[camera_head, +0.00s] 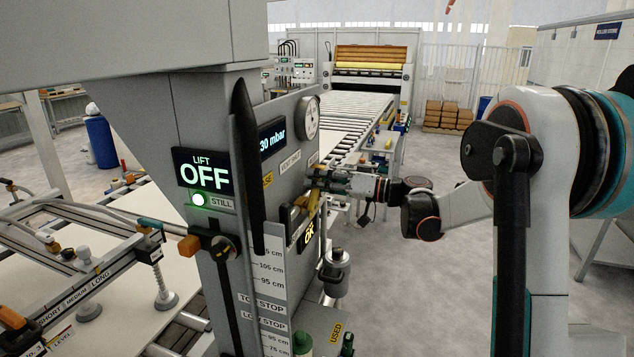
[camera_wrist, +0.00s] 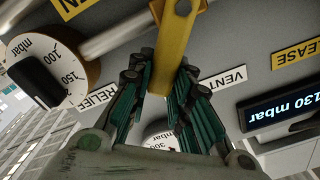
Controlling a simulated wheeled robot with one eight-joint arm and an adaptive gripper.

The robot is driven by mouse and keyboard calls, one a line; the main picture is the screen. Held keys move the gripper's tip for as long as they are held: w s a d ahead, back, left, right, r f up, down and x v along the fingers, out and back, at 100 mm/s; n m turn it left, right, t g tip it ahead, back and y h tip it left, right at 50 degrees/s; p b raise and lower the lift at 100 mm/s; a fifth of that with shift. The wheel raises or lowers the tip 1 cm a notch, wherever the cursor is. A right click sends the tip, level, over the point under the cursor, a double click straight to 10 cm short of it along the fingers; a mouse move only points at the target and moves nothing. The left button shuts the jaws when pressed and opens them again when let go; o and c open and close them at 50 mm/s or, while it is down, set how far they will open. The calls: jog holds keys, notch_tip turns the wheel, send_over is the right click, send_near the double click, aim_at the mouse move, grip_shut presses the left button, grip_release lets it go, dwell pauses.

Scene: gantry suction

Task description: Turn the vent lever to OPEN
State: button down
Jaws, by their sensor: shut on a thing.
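The yellow vent lever (camera_wrist: 176,40) runs down from the top of the wrist view, between the fingers of my gripper (camera_wrist: 168,62). The fingers are shut on it, with teal and black pads on both sides. A VENT label (camera_wrist: 222,78) sits on the grey panel just right of the fingers. In the head view my gripper (camera_head: 318,180) reaches from the right to the side of the grey column, and a yellow lever part (camera_head: 312,204) shows just below it.
A relief knob (camera_wrist: 45,75) with a mbar scale and a metal bar (camera_wrist: 118,34) are left of the lever. A display (camera_wrist: 280,110) reads 130 mbar. The lift sign (camera_head: 203,173) reads OFF. A metal cylinder (camera_head: 335,272) stands below my gripper.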

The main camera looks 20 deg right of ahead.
jog(key=c, duration=1.4)
grip_release()
jog(key=shift+c, duration=0.2)
